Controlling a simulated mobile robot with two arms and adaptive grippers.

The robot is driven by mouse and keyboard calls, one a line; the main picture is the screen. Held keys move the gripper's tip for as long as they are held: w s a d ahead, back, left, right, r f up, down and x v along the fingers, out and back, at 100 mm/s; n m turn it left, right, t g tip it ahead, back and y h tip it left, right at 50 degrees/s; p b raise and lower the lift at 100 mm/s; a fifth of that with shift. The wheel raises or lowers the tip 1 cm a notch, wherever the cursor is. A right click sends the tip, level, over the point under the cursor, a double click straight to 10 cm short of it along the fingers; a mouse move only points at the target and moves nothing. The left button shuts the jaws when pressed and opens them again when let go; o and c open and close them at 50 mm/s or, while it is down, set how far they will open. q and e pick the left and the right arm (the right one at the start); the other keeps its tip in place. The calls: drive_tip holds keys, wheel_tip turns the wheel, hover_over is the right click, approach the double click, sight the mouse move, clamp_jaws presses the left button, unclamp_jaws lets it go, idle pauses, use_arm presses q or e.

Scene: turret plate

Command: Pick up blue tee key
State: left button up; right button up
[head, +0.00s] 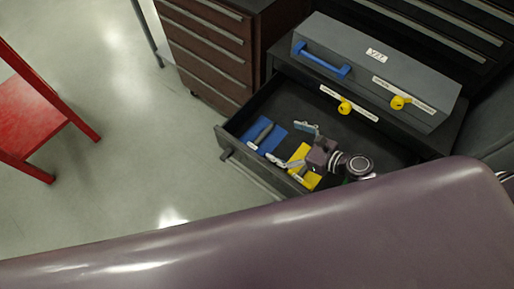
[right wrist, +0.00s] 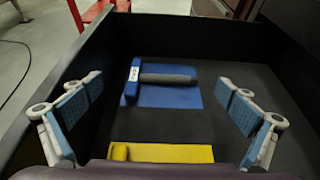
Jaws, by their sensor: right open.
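The blue tee key (right wrist: 165,78) lies on a blue mat (right wrist: 165,101) in an open drawer. In the right wrist view it has a blue crossbar with a white label at its left and a dark grey shaft pointing right. In the head view its dark shaft (head: 263,134) shows on the blue mat at the drawer's left end. My right gripper (head: 289,144) is low over the drawer, to the right of the key. In the right wrist view the open fingers (right wrist: 160,92) frame the key from both sides, with nothing between them held. My left gripper is not in view.
The drawer walls (right wrist: 210,42) stand close around the gripper. A yellow mat (right wrist: 175,153) lies on the near side, with a yellow piece on it. A grey box (head: 375,72) with a blue handle and yellow knobs stands behind the drawer. A red stool (head: 30,115) is at far left.

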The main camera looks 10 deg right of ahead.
sight(261, 135)
wheel_tip(261, 135, down, 4)
drive_tip(key=shift+w+b, duration=0.1)
drive_tip(key=shift+b, duration=1.05)
drive_tip(key=x, duration=0.7)
drive_tip(key=shift+w+a+r, duration=0.15)
drive_tip(key=shift+w+a, duration=0.15)
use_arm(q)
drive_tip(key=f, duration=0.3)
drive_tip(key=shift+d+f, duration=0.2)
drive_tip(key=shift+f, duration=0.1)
use_arm(e)
drive_tip(key=shift+c, duration=0.4)
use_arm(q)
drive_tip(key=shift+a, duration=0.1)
use_arm(e)
drive_tip(key=c, duration=1)
